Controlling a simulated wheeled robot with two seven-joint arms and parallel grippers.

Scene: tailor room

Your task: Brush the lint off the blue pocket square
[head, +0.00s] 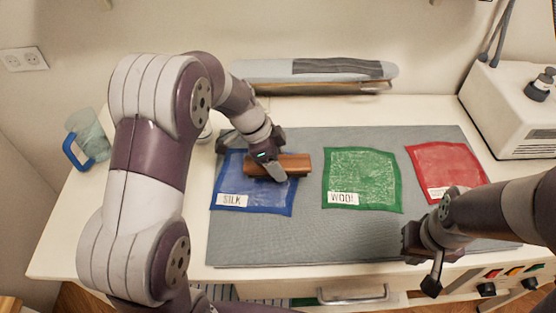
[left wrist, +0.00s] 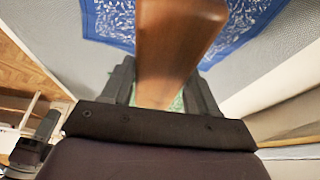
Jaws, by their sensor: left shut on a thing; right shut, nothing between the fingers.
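The blue pocket square (head: 252,194) lies on the left part of the grey mat, with a white label reading SILK at its lower left corner. A patterned part of it shows in the left wrist view (left wrist: 255,28). My left gripper (head: 276,170) is shut on the brown wooden brush (head: 292,164), over the upper right of the blue square. The brush fills the middle of the left wrist view (left wrist: 176,45). Its underside is hidden, so I cannot tell whether it touches the cloth. My right gripper (head: 432,284) is shut and empty at the mat's front right edge.
A green square (head: 362,180) labelled WOOL and a red square (head: 446,165) lie to the right on the grey mat (head: 310,240). A padded sleeve board (head: 275,70) stands behind. A blue-handled jug (head: 86,138) is at left, a white machine (head: 505,105) at right.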

